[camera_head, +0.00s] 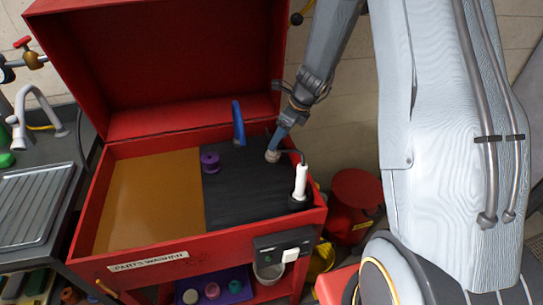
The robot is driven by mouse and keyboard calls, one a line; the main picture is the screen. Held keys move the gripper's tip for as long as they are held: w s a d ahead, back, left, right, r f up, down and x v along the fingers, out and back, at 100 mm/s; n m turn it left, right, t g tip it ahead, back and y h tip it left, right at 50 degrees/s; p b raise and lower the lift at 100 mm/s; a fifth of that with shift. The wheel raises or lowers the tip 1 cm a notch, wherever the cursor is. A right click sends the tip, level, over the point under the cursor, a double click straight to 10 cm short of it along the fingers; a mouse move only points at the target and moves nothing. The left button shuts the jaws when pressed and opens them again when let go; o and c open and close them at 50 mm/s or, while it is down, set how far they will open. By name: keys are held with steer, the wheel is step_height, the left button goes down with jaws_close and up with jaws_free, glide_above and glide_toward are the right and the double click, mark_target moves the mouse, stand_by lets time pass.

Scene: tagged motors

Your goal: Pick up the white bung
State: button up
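A small whitish round piece (190,296), which looks like the white bung, sits at the left of a purple tray (222,299). The tray is low down, under the red parts washer. The fingers are too small to tell open from shut.
The red parts washer (105,265) has its lid (160,60) raised. A purple spool (209,162), a blue upright handle (238,123) and a white cylinder (301,180) stand in the washer. A sink bench (35,205) is at left, a red can (355,195) at right.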

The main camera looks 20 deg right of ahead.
mark_target(277, 156)
steer(key=shift+x, duration=0.75)
steer(key=shift+w+f+p, duration=0.25)
steer(key=shift+f+p, duration=0.15)
steer(key=shift+f, duration=0.55)
steer(key=shift+p+x, duration=0.55)
steer(key=shift+x, duration=1.6)
steer(key=shift+c, duration=0.3)
steer(key=c, duration=1)
